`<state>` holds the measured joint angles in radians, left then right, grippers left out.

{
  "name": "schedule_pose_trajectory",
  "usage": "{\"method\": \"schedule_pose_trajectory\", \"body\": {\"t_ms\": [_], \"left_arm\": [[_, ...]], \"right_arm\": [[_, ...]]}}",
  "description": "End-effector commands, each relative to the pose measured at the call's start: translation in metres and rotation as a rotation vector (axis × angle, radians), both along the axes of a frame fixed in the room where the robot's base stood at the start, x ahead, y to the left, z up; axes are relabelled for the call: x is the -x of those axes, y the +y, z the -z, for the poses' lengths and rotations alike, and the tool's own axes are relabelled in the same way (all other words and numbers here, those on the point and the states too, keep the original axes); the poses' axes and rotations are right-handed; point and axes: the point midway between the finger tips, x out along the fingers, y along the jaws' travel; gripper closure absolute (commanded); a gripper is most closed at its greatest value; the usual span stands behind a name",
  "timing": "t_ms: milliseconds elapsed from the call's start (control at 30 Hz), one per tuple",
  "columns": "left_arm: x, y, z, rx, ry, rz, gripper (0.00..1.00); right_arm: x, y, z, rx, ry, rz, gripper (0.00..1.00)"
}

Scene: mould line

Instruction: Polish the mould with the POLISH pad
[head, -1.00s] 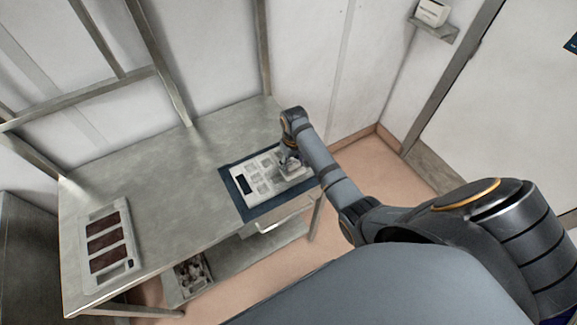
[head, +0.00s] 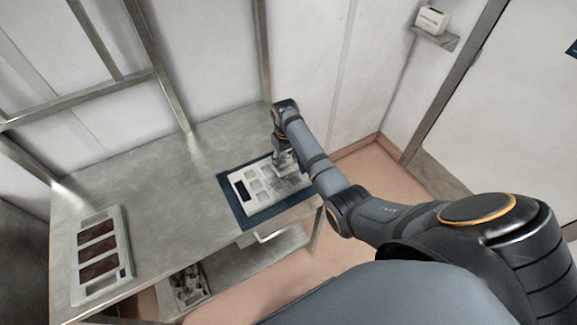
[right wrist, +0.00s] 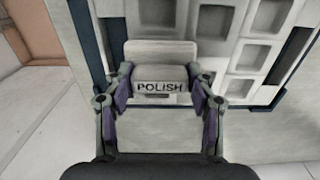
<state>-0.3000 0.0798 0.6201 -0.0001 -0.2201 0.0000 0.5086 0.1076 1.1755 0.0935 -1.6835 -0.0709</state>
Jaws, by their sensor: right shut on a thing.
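The white mould (head: 259,182) with several square cavities lies on a dark blue mat (head: 246,217) at the right end of the metal table. It also shows in the right wrist view (right wrist: 212,51). My right gripper (head: 285,166) is over the mould's right part. In the right wrist view my right gripper (right wrist: 160,88) is shut on the pale POLISH pad (right wrist: 160,76), with a finger on each side of its lettered block. The pad's plate is over the mould's edge; I cannot tell whether it touches. My left gripper is not in view.
A pale tray with several dark brown panels (head: 99,262) lies at the table's left end. The metal table (head: 165,185) is bare between tray and mat. A bin of loose pieces (head: 189,285) is on the lower shelf. A wall shelf holds a white box (head: 431,19).

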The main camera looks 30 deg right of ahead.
Motion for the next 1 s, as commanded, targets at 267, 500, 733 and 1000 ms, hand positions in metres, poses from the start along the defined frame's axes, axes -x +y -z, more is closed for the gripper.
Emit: {"method": "schedule_pose_trajectory", "body": {"t_ms": [267,500,733,1000], "left_arm": [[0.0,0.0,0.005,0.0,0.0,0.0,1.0],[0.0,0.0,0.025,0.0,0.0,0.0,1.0],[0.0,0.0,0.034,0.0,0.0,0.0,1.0],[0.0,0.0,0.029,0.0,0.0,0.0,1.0]], "right_arm": [[-0.007,0.0,-0.001,0.0,0.001,0.0,0.69],[-0.023,0.001,0.005,-0.001,-0.001,0.0,0.69],[-0.034,0.001,0.003,-0.001,0.002,0.0,0.69],[-0.034,0.006,0.0,-0.001,0.002,-0.001,0.69]]}}
